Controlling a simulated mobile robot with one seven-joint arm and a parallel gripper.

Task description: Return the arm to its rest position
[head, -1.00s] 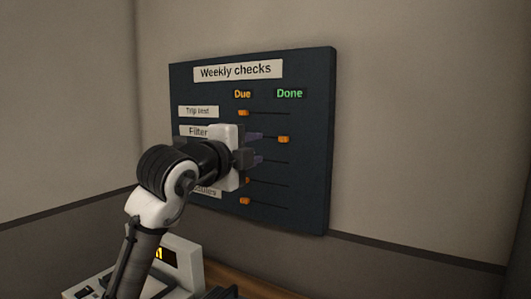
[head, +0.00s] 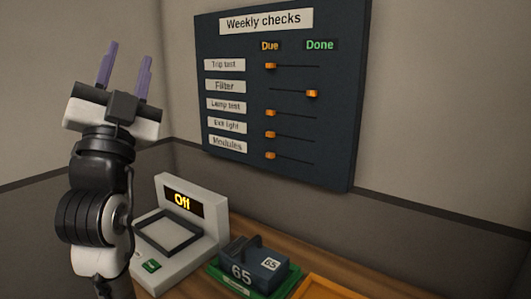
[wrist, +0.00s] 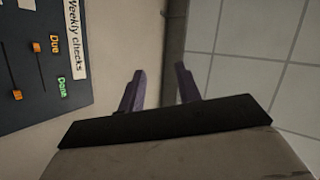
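My gripper (head: 124,66) is raised at the left of the head view, with its two purple fingers pointing up. The fingers stand apart with nothing between them, so it is open and empty. It is clear of the board. In the wrist view my gripper (wrist: 158,90) also shows open, facing the wall and a tiled surface.
The dark "Weekly checks" board (head: 345,100) hangs on the wall, with its Filter slider (head: 312,93) at Done and the others at Due. Below are a device reading "Off" (head: 183,201), a block marked 65 (head: 262,268) on a green tray (head: 228,281), and an orange tray (head: 325,289).

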